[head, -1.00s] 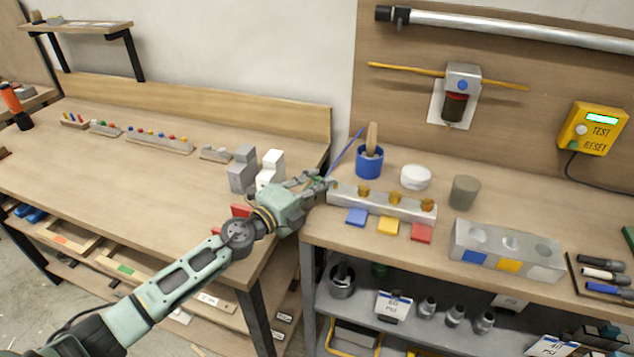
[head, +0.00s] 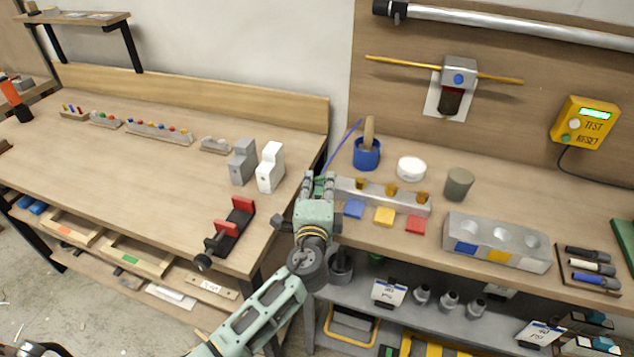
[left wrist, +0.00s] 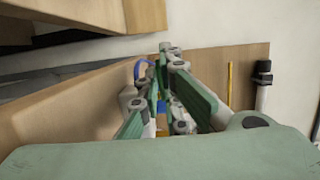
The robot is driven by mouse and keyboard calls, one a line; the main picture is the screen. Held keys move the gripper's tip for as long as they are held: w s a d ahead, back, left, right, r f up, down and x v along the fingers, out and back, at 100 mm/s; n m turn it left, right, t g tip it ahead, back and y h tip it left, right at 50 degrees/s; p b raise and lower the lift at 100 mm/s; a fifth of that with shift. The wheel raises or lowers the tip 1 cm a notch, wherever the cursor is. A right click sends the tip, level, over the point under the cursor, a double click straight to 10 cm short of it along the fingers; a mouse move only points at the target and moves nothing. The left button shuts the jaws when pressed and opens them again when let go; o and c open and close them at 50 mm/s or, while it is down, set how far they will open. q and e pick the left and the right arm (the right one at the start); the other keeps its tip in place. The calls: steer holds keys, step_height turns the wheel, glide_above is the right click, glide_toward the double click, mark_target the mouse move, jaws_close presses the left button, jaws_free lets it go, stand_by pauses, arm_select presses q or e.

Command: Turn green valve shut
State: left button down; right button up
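A pale manifold block (head: 408,202) lies on the right bench with several brass valve knobs (head: 391,190) on top. Blue, yellow and red tags lie in front of it. I cannot make out a green valve in either view; the block's left end is close to my gripper and partly covered. My left gripper (head: 318,180) is beside that left end, above the gap between the benches, fingers pointing away from me. Its two fingers stand apart with nothing seen held. In the left wrist view the gripper (left wrist: 158,85) also shows a gap between its fingers.
A blue cup (head: 366,154) with a brush, a white round tub (head: 411,168) and a grey cup (head: 458,184) stand behind the block. A grey block with holes (head: 497,243) is to the right. A red-jawed vise (head: 232,230) sits on the left bench.

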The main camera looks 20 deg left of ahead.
arm_select(q)
steer(key=y+b, duration=0.1)
steer(key=n+y+b, duration=0.1)
steer(key=d+n+g+y+b, duration=0.1)
steer(key=shift+s+f+y, duration=0.25)
steer(key=shift+y, duration=0.05)
steer(key=shift+r+n+g+y+b, duration=0.15)
steer(key=shift+n+g+y+b, duration=0.25)
steer(key=shift+n+y+b, duration=0.15)
steer(key=c, duration=2)
jaws_free()
steer(key=shift+s+d, duration=0.1)
steer(key=shift+r, duration=0.1)
